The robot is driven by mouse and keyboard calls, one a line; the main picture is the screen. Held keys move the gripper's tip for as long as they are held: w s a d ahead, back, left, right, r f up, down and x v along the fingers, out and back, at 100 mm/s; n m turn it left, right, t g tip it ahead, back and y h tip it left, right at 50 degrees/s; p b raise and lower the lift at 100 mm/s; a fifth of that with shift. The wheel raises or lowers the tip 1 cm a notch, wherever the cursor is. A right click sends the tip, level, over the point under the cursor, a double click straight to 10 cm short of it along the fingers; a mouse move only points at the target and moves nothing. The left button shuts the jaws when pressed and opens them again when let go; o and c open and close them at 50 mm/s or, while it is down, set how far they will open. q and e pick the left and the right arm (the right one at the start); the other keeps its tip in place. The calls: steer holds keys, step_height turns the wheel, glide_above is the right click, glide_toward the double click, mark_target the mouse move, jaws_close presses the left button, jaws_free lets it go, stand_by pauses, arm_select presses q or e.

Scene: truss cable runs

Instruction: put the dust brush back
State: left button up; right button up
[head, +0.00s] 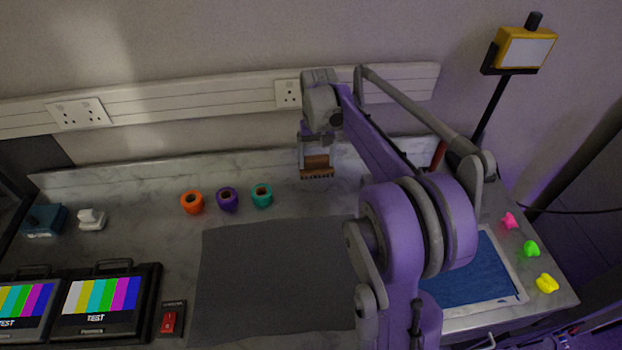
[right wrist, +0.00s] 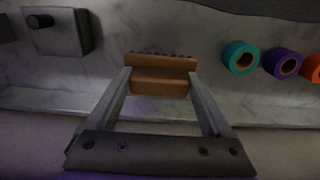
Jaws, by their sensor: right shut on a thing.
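The dust brush (head: 317,166) has a brown wooden back and dark bristles pointing down. My right gripper (head: 316,158) is shut on it near the back edge of the worktop, in front of the wall. In the right wrist view, the brush (right wrist: 160,80) lies crosswise between the two grey fingers of the gripper (right wrist: 160,74). Whether the bristles touch the worktop, I cannot tell. No marked place for the brush can be made out; my right arm hides part of the worktop's right side. My left gripper is not in view.
Teal (head: 262,195), purple (head: 228,199) and orange (head: 192,202) tape rolls stand left of the brush. A dark mat (head: 275,280) lies in front. In the right wrist view, a dark box with a knob (right wrist: 57,36) is left of the brush.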

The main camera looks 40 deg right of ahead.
mark_target(318, 168)
steer(key=f, duration=0.3)
steer(key=shift+s, duration=0.25)
steer(key=shift+w+f, duration=0.15)
steer(key=shift+f, duration=2.15)
steer(key=shift+f, duration=0.15)
steer(key=o, duration=1)
steer(key=shift+c, duration=0.2)
